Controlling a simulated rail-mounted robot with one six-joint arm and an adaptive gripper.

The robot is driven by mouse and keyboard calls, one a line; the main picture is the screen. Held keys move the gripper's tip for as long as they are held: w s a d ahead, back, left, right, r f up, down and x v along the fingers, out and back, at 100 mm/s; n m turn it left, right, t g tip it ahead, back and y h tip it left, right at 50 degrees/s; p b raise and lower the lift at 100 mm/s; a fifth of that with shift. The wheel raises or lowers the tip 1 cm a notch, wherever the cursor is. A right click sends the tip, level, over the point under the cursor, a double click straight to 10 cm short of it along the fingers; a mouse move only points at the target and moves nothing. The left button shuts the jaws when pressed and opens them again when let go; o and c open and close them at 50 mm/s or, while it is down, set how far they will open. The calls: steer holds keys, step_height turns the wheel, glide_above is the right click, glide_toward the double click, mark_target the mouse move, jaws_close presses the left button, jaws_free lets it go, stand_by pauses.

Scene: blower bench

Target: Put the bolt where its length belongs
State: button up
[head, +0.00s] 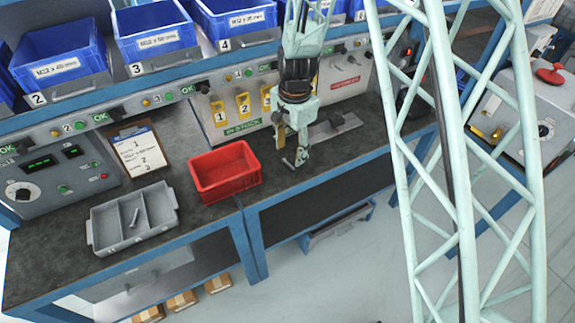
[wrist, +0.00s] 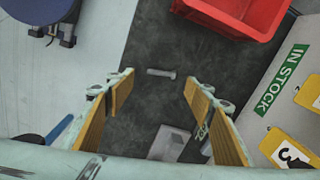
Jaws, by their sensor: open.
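A small grey bolt (wrist: 162,73) lies on the dark bench top, seen in the wrist view between and beyond my fingertips. In the head view the bolt (head: 289,163) shows just beside the fingertips, partly hidden by them. My gripper (head: 291,151) points down over the bench, right of the red bin. It also shows in the wrist view (wrist: 158,83), with its yellow-padded fingers wide apart and nothing between the pads. Blue bins with bolt-size labels stand on the shelf, among them number 2 (head: 62,80), number 3 (head: 158,52) and number 4 (head: 240,34).
A red bin (head: 224,170) and a grey divided tray (head: 92,232) stand left on the bench. A clipboard (head: 140,150) leans behind them. Yellow numbered tags (head: 243,104) hang on the IN STOCK panel. A grey metal piece (wrist: 168,143) lies close to the bolt.

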mark_target(289, 164)
steer(key=shift+f, duration=0.3)
steer(key=shift+w+a+f+b, duration=0.15)
steer(key=shift+f+b, duration=0.2)
steer(key=shift+f, duration=0.95)
steer(key=shift+w+a+f+b, duration=0.1)
steer(key=shift+f+b, duration=0.25)
steer(key=shift+f, duration=0.9)
steer(key=c, duration=1)
